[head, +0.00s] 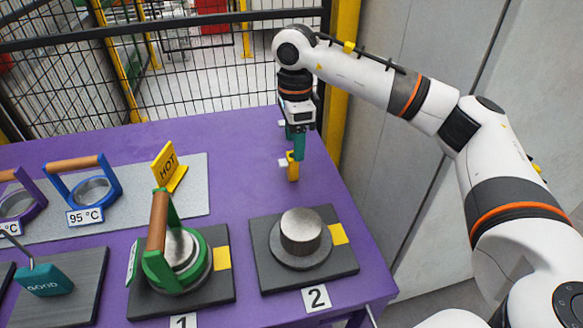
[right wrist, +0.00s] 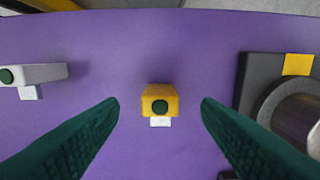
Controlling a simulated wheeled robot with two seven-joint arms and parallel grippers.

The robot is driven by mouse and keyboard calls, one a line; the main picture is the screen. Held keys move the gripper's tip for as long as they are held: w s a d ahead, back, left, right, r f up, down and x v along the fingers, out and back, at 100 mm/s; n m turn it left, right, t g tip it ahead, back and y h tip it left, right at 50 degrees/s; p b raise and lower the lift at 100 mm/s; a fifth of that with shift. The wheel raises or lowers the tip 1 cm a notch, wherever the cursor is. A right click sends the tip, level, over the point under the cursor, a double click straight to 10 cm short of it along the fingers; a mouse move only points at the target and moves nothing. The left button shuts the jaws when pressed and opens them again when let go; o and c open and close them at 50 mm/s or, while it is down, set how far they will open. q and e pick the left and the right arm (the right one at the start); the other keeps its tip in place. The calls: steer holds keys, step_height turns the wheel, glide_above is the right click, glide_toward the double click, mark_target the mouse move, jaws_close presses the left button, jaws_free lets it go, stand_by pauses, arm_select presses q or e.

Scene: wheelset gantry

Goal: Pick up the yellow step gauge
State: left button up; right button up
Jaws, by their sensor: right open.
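The yellow step gauge (head: 293,170) stands on the purple table near its back right, with a white tag at its side. In the right wrist view the yellow step gauge (right wrist: 152,91) shows from above, with a dark green round top and the white tag beside it. My right gripper (head: 299,155) points down above it; its teal fingers hide part of the gauge in the head view. In the wrist view the open fingers (right wrist: 160,104) lie on either side of the gauge, with gaps to both. My left gripper is not in view.
A grey gauge (right wrist: 45,73) with a green end lies left in the wrist view. A dark plate (head: 265,275) numbered 2 holds a metal cylinder (head: 300,232). A green-framed handled ring (head: 160,270) sits on plate 1. A yellow HOT sign (head: 168,165) stands left. A mesh fence is behind.

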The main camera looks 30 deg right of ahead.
mark_target(292, 155)
steer(key=f, duration=0.6)
steer(key=shift+w+a+f, duration=0.1)
steer(key=shift+a+f, duration=0.15)
steer(key=shift+a, duration=0.05)
steer(key=shift+r, duration=0.1)
steer(key=c, duration=1.1)
